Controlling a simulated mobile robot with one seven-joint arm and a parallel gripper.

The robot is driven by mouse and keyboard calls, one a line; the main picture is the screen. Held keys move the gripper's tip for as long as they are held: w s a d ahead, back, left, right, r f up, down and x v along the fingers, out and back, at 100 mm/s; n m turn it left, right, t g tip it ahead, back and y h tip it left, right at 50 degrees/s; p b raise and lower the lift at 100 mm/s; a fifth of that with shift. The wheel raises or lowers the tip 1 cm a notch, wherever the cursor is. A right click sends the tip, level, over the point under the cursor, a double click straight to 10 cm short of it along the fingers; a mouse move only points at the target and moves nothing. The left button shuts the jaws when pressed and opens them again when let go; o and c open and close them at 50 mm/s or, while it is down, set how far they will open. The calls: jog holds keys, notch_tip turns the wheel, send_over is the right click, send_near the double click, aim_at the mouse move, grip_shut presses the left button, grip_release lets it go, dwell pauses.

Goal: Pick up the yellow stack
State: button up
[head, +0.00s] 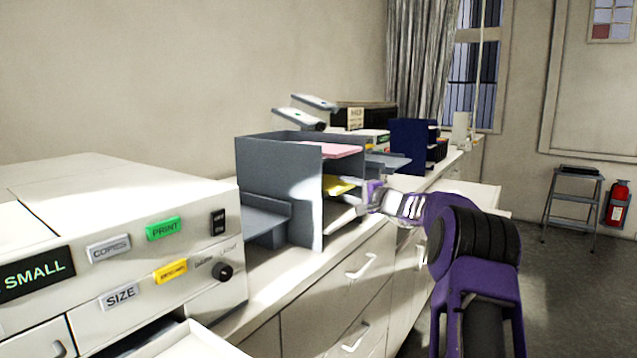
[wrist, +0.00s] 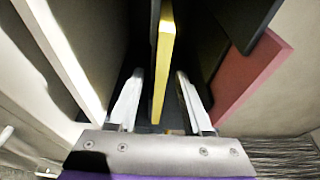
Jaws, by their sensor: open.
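The yellow stack (head: 336,186) lies on a middle shelf of the grey paper organizer (head: 280,164) in the head view. In the wrist view the yellow stack (wrist: 164,55) appears edge-on and runs between the two fingers of my gripper (wrist: 159,80). The fingers are open, one on each side, with a visible gap to the stack. In the head view my gripper (head: 369,195) is at the organizer's open side, beside the yellow stack. The stack's far end is hidden inside the organizer.
A pink stack (head: 338,150) lies on the shelf above; it shows at right in the wrist view (wrist: 250,75). A white stack (head: 341,214) lies below. A printer (head: 120,240) stands at left on the counter. Dark trays (head: 410,145) stand behind.

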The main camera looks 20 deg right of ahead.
grip_shut()
dwell(1.4)
